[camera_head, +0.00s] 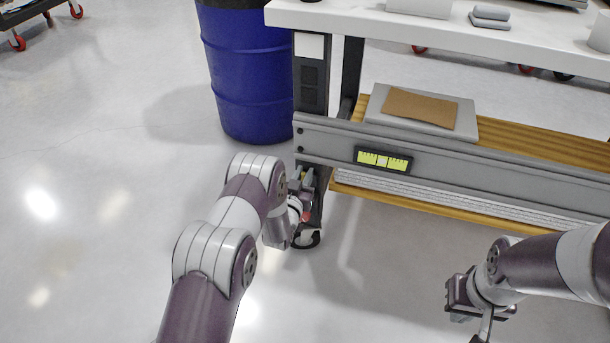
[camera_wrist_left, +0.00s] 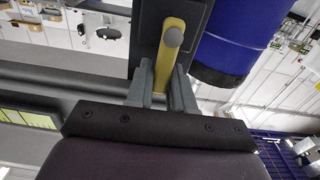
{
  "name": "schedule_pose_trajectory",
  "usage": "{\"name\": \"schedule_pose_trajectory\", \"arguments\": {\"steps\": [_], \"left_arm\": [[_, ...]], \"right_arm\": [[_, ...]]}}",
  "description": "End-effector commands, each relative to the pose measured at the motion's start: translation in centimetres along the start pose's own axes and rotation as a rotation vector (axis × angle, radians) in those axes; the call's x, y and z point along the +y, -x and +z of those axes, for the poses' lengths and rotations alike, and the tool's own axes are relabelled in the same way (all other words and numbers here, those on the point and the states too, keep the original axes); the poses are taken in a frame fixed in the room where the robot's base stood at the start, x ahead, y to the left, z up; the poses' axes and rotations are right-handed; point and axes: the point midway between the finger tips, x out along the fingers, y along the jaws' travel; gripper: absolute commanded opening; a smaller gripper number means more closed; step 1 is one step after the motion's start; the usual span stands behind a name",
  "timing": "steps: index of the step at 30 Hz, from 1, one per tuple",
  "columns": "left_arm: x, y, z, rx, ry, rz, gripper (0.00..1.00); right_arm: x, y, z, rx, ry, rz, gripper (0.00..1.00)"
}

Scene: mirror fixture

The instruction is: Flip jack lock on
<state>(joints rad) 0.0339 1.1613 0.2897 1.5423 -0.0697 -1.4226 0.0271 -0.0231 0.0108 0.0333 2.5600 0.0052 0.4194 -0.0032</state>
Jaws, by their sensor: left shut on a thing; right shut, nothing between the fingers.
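A yellow lever (camera_wrist_left: 169,45) with a round grey end shows in the left wrist view, against the dark leg of the workbench. I take it to be the jack lock. My left gripper (camera_wrist_left: 165,92) has its two fingers on either side of the lever and is shut on it. In the head view my left gripper (camera_head: 306,181) is at the lower part of the bench leg (camera_head: 311,88), just above the floor. The lever is hidden there by my left wrist. My right gripper (camera_head: 458,297) is shut and empty, over open floor at the lower right.
A blue barrel (camera_head: 247,75) stands behind and left of the bench leg. A grey crossbeam (camera_head: 450,165) with a yellow-green label runs right from the leg. Above are a wooden shelf (camera_head: 530,130) and the white benchtop (camera_head: 350,17).

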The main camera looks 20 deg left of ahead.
Motion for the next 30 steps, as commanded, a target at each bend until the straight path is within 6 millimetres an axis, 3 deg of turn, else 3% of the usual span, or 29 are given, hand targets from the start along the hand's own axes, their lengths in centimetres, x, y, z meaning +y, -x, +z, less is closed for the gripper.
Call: {"name": "schedule_pose_trajectory", "arguments": {"steps": [1,2,3,14,24,30], "left_arm": [[-0.1,0.0,0.0,-0.001,0.001,-0.002,0.00],[-0.1,0.0,0.0,-0.001,0.001,-0.002,0.32],[-0.1,0.0,0.0,-0.001,0.000,-0.002,0.43],[0.0,0.8,-0.2,-0.002,-0.001,-0.001,0.43],[0.0,9.5,-0.4,-0.005,0.000,-0.001,0.43],[-0.1,12.4,-0.1,-0.001,-0.001,-0.003,0.43]], "right_arm": [[0.0,0.0,0.0,0.000,0.000,0.000,0.00],[0.0,0.0,0.0,0.000,0.000,0.000,0.00],[0.0,0.0,0.0,0.000,0.000,0.000,0.00],[0.0,0.6,-0.1,0.000,0.000,0.000,0.00],[0.0,4.2,-0.5,0.000,0.000,0.000,0.00],[0.0,4.8,-0.6,0.000,0.000,0.000,0.00]]}}
